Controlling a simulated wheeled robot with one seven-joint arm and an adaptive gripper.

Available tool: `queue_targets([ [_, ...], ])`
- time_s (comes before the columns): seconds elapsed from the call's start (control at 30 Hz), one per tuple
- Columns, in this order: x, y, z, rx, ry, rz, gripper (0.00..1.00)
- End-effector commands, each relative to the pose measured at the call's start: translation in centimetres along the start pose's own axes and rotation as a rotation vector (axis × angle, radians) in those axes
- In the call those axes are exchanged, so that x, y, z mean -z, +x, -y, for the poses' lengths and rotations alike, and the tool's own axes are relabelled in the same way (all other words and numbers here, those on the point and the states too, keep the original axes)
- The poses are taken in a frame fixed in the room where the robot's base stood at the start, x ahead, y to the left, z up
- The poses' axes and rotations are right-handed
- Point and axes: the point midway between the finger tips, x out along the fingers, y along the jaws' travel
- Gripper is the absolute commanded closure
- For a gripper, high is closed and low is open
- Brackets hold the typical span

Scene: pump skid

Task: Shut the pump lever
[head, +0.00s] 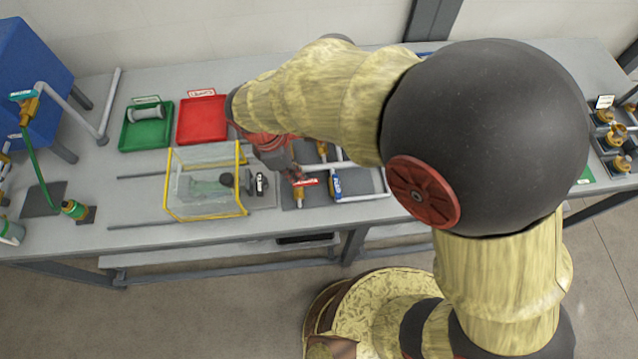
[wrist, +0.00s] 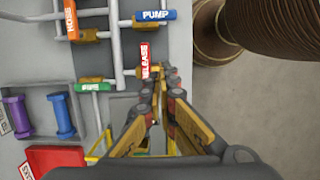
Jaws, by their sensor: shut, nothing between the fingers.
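The pump lever is a blue handle marked PUMP (wrist: 155,15), at the top of the wrist view, extending sideways from a brass valve (wrist: 125,23). In the head view the blue handle (head: 336,185) is just right of a red handle. In the head view my gripper (head: 289,171) is partly hidden by my arm.
Left of the valves stands a clear box with yellow edges (head: 206,216). Behind it are a green tray (head: 130,140) and a red tray (head: 187,125). Bare bench (head: 130,210) lies at the front left.

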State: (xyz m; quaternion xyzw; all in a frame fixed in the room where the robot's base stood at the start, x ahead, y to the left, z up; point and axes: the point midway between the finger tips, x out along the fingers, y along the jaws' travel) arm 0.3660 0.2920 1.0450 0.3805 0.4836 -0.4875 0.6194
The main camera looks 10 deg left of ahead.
Motion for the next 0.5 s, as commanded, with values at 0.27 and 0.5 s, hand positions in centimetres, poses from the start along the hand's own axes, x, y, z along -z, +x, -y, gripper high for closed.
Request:
queue_targets([
  [0.27, 0.0, 3.4, 0.1, 0.004, 0.001, 0.002, 1.0],
  [0.5, -0.1, 8.2, 0.1, 0.004, 0.002, 0.002, 1.0],
])
